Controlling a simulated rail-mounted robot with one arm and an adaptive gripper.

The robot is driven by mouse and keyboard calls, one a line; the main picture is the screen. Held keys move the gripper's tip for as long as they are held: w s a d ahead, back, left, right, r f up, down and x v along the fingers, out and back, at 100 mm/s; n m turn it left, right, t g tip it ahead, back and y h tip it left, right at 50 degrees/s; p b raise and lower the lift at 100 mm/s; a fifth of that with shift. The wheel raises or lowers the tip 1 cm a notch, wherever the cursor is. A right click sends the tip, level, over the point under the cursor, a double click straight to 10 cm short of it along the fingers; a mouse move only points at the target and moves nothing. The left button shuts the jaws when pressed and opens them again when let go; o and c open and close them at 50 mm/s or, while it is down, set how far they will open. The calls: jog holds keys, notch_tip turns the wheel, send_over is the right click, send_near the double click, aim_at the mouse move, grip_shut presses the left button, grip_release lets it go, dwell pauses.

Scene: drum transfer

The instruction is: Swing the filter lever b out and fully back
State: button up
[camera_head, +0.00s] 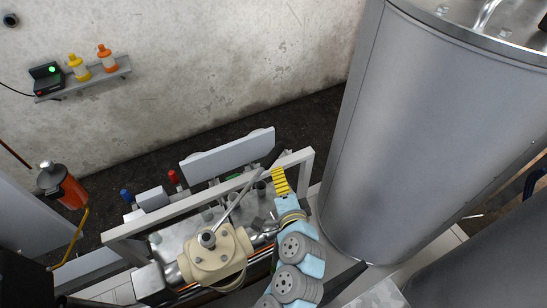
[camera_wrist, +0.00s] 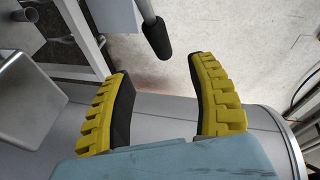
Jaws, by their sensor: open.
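A lever with a pale rod (camera_head: 233,201) and a black grip (camera_head: 272,155) rises at a slant from a beige valve body (camera_head: 218,257) in the head view. No label shows, so I cannot tell whether it is lever b. In the wrist view the black grip (camera_wrist: 156,38) hangs beyond my gripper (camera_wrist: 158,72), roughly in line with the gap between the yellow fingers and apart from both. My gripper (camera_head: 279,181) is open and empty, and sits just right of and below the grip in the head view.
A pale metal frame (camera_head: 306,170) surrounds the fittings, close to my gripper. A large steel drum (camera_head: 410,130) stands to the right. A wall shelf (camera_head: 85,83) holds two bottles at upper left. An orange canister (camera_head: 71,191) is at far left.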

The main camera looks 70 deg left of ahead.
aim_at(275, 160)
jog(key=shift+p+x, duration=1.6)
jog(key=shift+x, duration=4)
jog(key=shift+c, duration=0.2)
jog(key=shift+f, duration=0.1)
grip_shut()
